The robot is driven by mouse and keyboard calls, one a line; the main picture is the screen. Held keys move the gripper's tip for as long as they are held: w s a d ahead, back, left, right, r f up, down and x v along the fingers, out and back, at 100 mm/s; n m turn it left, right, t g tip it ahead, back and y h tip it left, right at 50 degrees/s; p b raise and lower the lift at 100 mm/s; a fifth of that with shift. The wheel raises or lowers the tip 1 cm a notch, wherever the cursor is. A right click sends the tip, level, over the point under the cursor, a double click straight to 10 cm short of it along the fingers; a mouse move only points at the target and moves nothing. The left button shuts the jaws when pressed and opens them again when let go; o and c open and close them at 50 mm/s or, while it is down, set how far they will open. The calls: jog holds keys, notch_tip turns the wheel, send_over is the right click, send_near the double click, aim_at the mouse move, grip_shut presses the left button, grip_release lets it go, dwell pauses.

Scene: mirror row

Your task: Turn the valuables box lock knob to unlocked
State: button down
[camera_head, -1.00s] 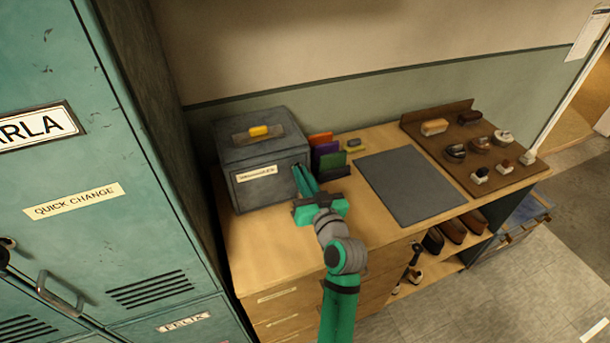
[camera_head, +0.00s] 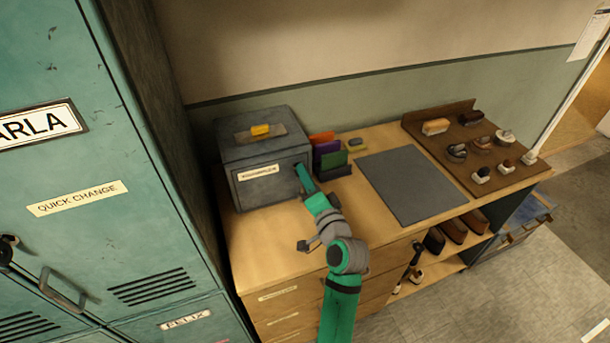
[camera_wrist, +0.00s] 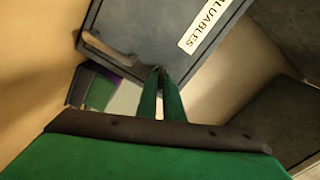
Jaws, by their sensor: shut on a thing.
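The valuables box (camera_head: 262,162) is a dark grey box with a white label and a yellow piece on its lid. It stands at the left end of the wooden bench. My green gripper (camera_head: 301,170) reaches the right part of its front face. In the wrist view the fingers (camera_wrist: 162,72) are close together at the lower edge of the box front (camera_wrist: 150,35), beside the "VALUABLES" label (camera_wrist: 207,22). They are shut on the lock knob, which the fingertips almost wholly hide. I cannot read the knob's setting.
Upright orange, purple and green pieces (camera_head: 328,155) stand close to the right of the box. A dark mat (camera_head: 412,187) and a brown board with brushes (camera_head: 470,150) lie farther right. Teal lockers (camera_head: 90,150) rise at the left.

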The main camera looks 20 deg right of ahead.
jog(key=m, duration=0.5)
jog(key=shift+f, duration=0.15)
dwell(0.4)
jog(key=c, duration=1.9)
grip_release()
jog(key=shift+d, duration=0.1)
jog(key=shift+w, duration=0.1)
